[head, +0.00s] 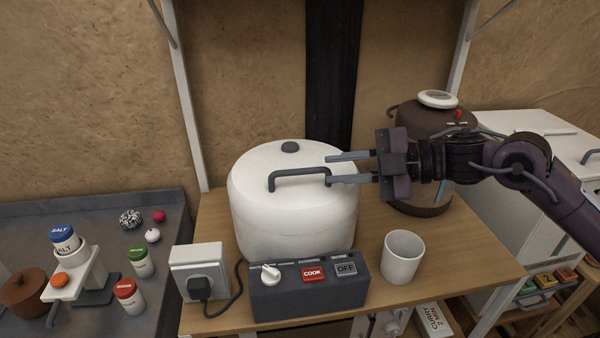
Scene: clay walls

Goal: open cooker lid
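A large white cooker (292,212) stands on the wooden table, with its lid (285,162) down on it. The lid has a dark grey bar handle (299,172) at the front and a dark round knob (290,147) behind it. My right gripper (342,169) reaches in from the right, its two grey fingers apart and pointing left. The fingertips are at the right end of the handle in the picture; whether they touch it I cannot tell. Nothing shows between the fingers. My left gripper is not in view.
A dark control box (308,294) with COOK and OFF buttons stands in front of the cooker. A white cup (402,257) is right of it, a socket box (200,272) left. A brown container (423,150) stands behind my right arm. A grey counter (95,235) with jars is at left.

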